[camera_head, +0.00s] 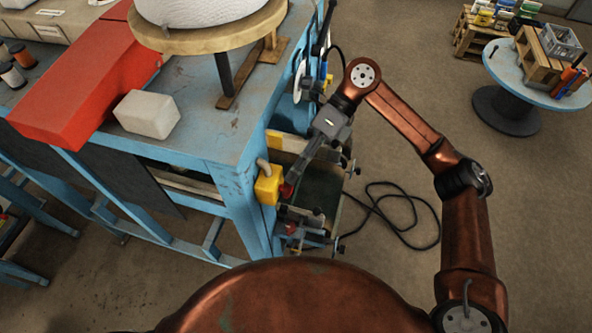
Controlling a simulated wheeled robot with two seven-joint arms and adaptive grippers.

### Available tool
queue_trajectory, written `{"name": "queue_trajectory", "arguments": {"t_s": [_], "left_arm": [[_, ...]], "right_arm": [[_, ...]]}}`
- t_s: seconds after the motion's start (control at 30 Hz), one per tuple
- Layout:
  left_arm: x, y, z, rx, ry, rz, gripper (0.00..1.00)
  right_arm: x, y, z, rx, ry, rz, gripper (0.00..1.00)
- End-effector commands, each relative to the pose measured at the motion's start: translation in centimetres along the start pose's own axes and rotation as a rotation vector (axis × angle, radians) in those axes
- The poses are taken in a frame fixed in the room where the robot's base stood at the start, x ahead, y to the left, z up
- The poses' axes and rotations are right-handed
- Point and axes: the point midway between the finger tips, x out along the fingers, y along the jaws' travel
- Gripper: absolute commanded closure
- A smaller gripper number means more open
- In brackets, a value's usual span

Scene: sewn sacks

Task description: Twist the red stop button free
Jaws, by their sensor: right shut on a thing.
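A yellow box (267,186) is fixed to the end of the blue workbench near its leg. The red stop button (286,191) stands out from the right side of this box. My right gripper (291,182) reaches down from the upper right and is shut on the red button, its fingers partly covering it. My left gripper is not in view.
Clamp-like hardware is below the button. A black cable (405,245) lies on open floor. A round table (493,52) stands at the upper right.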

Motion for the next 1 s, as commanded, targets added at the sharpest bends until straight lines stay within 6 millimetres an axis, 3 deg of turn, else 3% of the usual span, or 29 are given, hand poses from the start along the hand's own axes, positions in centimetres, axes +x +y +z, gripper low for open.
{"name": "queue_trajectory", "arguments": {"t_s": [0.23, 0.27, 0.5, 1.0], "left_arm": [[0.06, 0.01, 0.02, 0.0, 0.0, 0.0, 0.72], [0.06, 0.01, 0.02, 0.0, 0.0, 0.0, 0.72], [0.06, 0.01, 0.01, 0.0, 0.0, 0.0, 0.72], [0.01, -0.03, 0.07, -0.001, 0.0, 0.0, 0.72]], "right_arm": [[0.59, -0.37, -0.35, 0.004, 0.014, -0.003, 1.0], [0.59, -0.37, -0.35, 0.004, 0.014, -0.003, 0.88], [0.57, -0.33, -0.33, 0.004, 0.014, -0.003, 0.72], [0.25, -0.11, -0.11, 0.001, 0.006, -0.002, 0.72]]}}
